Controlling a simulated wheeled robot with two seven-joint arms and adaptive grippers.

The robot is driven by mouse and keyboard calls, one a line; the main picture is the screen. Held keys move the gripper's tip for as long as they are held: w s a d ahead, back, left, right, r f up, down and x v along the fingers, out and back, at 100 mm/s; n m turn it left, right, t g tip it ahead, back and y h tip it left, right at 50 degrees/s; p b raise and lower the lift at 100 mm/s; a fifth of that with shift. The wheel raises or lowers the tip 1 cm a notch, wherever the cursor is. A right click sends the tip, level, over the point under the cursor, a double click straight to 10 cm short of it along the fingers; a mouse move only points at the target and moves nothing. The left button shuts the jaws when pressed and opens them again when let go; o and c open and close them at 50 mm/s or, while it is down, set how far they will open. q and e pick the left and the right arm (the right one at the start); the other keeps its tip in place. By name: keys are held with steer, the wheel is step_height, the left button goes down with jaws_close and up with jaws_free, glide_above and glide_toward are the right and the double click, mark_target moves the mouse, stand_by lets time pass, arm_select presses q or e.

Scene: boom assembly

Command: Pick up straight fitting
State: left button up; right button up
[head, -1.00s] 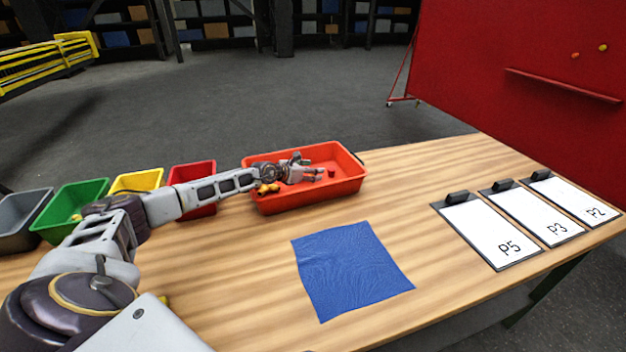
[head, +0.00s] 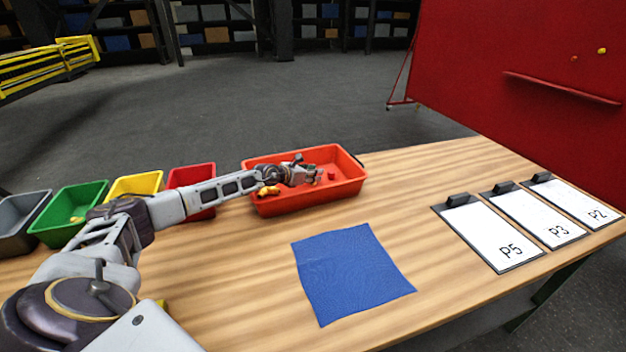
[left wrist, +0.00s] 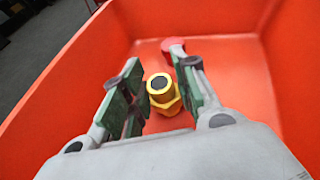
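In the left wrist view, a yellow fitting with a hex collar and a dark round end (left wrist: 162,92) stands in the orange-red bin (left wrist: 235,70). My left gripper (left wrist: 158,88) has its two green-padded fingers apart, one on each side of the fitting. A gap shows at the left finger; I cannot tell whether the right finger touches it. In the head view my left gripper (head: 311,172) is inside the orange-red bin (head: 310,200), and the fitting is hidden there. My right gripper is in neither view.
A red part (left wrist: 173,44) lies behind the fitting in the bin. Yellow parts (head: 268,190) lie at the bin's left end. Red (head: 192,178), yellow, green and grey bins stand left. A blue cloth (head: 352,273) and three labelled boards (head: 490,232) lie on the table.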

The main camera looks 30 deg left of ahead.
arm_select(q)
steer(key=c, duration=0.4)
steer(key=shift+r, duration=0.15)
steer(key=shift+r, duration=0.5)
step_height(320, 180, up, 5)
steer(key=shift+f+p, duration=0.1)
steer(key=shift+p, duration=0.75)
step_height(320, 180, up, 22)
steer(key=shift+b, duration=0.4)
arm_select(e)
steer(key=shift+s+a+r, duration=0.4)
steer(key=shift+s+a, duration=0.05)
